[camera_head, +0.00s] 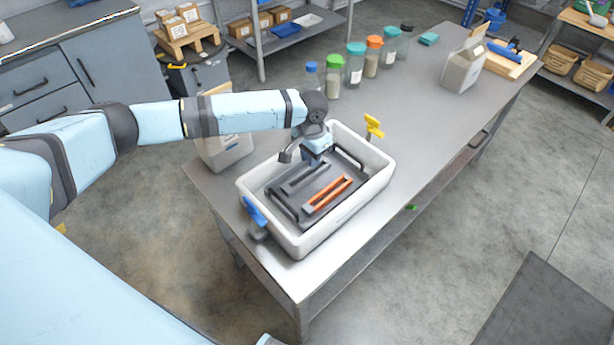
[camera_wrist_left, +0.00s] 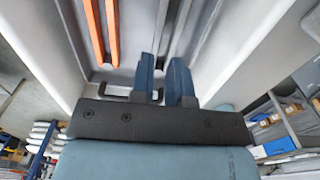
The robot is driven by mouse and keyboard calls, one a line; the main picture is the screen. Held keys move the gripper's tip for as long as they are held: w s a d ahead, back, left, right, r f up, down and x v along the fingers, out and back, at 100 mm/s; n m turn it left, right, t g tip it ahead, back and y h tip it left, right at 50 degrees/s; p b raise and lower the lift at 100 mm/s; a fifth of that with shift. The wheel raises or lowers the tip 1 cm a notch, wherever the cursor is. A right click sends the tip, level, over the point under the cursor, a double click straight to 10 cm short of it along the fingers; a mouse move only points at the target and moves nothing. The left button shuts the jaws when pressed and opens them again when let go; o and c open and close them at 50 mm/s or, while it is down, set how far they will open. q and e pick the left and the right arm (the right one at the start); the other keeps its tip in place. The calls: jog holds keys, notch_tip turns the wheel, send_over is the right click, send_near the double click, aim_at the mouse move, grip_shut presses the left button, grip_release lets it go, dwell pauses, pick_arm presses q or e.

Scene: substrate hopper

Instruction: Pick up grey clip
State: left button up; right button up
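A long grey clip (camera_head: 305,179) lies in the white bin (camera_head: 345,212), beside an orange clip (camera_head: 327,195). In the left wrist view the orange clip (camera_wrist_left: 101,32) shows at upper left, and long grey bars run above the fingertips; I cannot tell for certain which is the grey clip. My left gripper (camera_head: 318,153) is over the far end of the bin, low and near the grey clip's far end. In the left wrist view its two blue fingers (camera_wrist_left: 164,72) stand apart with a narrow gap and nothing clearly held. My right gripper is not in view.
The bin's tall walls surround the clips. Several lidded jars (camera_head: 355,65) stand behind on the grey table (camera_head: 420,110). The table right of the bin is clear.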

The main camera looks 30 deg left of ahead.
aim_at(310, 177)
pick_arm(q)
jog(key=f, duration=0.7)
jog(key=shift+s+f, duration=0.2)
jog(key=shift+f, duration=0.2)
grip_shut()
